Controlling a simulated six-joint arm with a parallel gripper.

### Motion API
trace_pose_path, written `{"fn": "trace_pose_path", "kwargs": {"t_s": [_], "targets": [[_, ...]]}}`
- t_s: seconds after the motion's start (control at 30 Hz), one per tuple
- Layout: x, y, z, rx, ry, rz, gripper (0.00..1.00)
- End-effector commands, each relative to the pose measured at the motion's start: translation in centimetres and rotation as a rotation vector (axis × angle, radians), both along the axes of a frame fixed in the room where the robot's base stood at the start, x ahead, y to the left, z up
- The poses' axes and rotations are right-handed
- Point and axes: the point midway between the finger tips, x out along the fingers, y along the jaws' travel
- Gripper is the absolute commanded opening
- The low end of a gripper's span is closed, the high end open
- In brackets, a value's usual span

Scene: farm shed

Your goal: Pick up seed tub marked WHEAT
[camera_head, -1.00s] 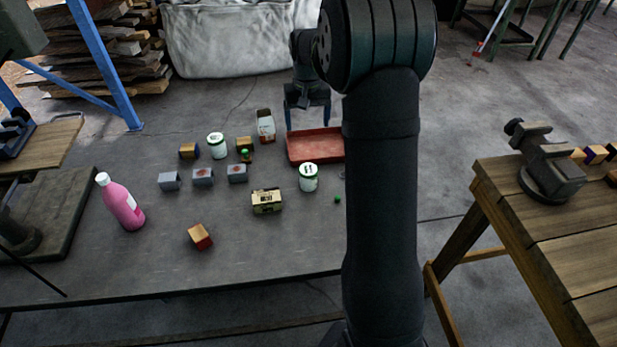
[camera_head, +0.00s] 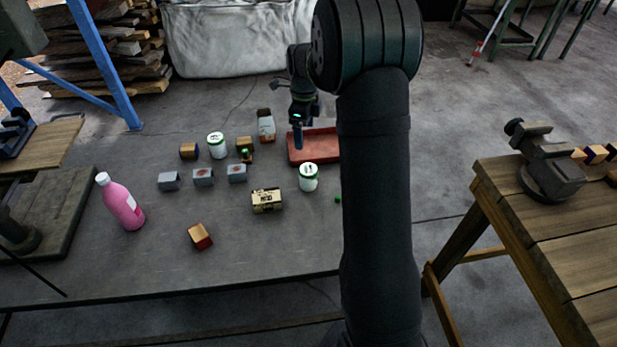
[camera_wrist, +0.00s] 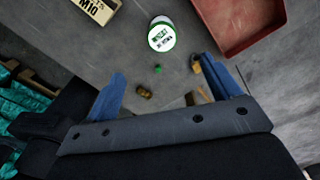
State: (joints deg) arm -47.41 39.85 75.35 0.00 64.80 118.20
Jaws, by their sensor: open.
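A white tub with a green rim (camera_head: 308,178) stands on the dark bench, in front of the red tray. It also shows in the wrist view (camera_wrist: 161,35), where the small lid lettering appears to read WHEAT. A second similar tub (camera_head: 217,145) stands farther back to the left; its marking is too small to read. My gripper (camera_head: 298,137) is above the red tray, behind the nearer tub. In the wrist view its blue fingers (camera_wrist: 162,66) are spread wide with nothing between them, and the tub lies beyond the tips.
The red tray (camera_head: 316,160) looks empty. A printed box (camera_head: 267,200) stands left of the nearer tub, and a small green piece (camera_head: 338,199) lies to its right. Grey blocks (camera_head: 203,177), a bottle (camera_head: 266,126) and a pink bottle (camera_head: 121,203) stand farther left. The front bench is mostly clear.

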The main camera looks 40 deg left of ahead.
Motion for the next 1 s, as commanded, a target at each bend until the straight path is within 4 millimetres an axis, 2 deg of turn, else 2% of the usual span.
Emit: {"fn": "trace_pose_path", "kwargs": {"t_s": [0.1,0.2,0.33,0.43,0.8,1.0], "targets": [[-0.1,0.1,-0.3,0.000,0.000,-0.188,0.82],[-0.1,0.1,-0.5,0.000,0.000,-0.301,0.82],[-0.1,0.1,-0.7,0.000,0.000,-0.378,0.82],[-0.1,0.1,-1.7,-0.003,0.001,-0.394,0.82],[-0.1,0.0,-9.5,-0.004,0.003,-0.392,0.82],[0.0,0.0,-12.3,-0.001,0.001,-0.392,0.82]]}}
